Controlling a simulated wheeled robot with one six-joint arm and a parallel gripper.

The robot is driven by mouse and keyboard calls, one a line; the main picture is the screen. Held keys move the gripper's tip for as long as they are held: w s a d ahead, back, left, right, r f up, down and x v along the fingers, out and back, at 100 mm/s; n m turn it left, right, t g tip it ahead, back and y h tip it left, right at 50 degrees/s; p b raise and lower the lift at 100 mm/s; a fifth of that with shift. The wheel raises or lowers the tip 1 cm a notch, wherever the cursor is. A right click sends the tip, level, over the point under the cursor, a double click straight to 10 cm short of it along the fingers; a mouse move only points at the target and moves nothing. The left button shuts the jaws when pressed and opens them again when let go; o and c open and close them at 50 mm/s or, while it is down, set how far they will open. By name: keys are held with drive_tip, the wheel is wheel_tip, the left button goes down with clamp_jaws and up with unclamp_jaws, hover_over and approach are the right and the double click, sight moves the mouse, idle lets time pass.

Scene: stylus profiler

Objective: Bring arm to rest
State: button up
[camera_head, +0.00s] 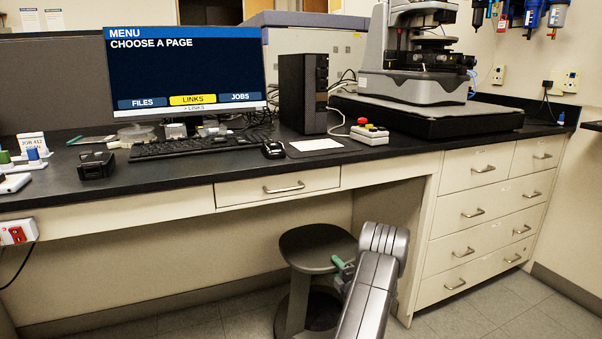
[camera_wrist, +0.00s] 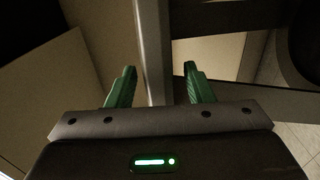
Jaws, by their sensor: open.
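My arm is low in the head view, in front of the bench, with its grey links rising from the bottom edge. My gripper (camera_wrist: 160,88) shows in the wrist view with two green fingers spread apart and nothing between them. In the head view a green fingertip (camera_head: 339,265) shows left of the arm, in front of or beside the dark stool (camera_head: 316,245); I cannot tell whether they touch. The rest of the gripper is hidden behind the arm link.
The black bench top (camera_head: 225,163) carries a monitor (camera_head: 185,70) reading "CHOOSE A PAGE", a keyboard (camera_head: 190,147), a mouse (camera_head: 273,149), a button box (camera_head: 369,134) and the profiler (camera_head: 417,86). Drawers (camera_head: 480,212) stand at the right. Open floor (camera_head: 510,305) lies before them.

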drive_tip(key=p+v, duration=0.3)
drive_tip(key=v, duration=1)
drive_tip(key=b+x, duration=0.3)
drive_tip(key=x, duration=1)
drive_tip(key=shift+w+f+b, duration=0.1)
drive_tip(key=shift+b, duration=0.2)
drive_tip(key=shift+s+d+p, duration=0.15)
drive_tip(key=shift+s+p, duration=0.1)
drive_tip(key=shift+p, duration=0.1)
drive_tip(key=p+v, duration=0.5)
drive_tip(key=v, duration=4.2)
drive_tip(key=shift+a, duration=0.25)
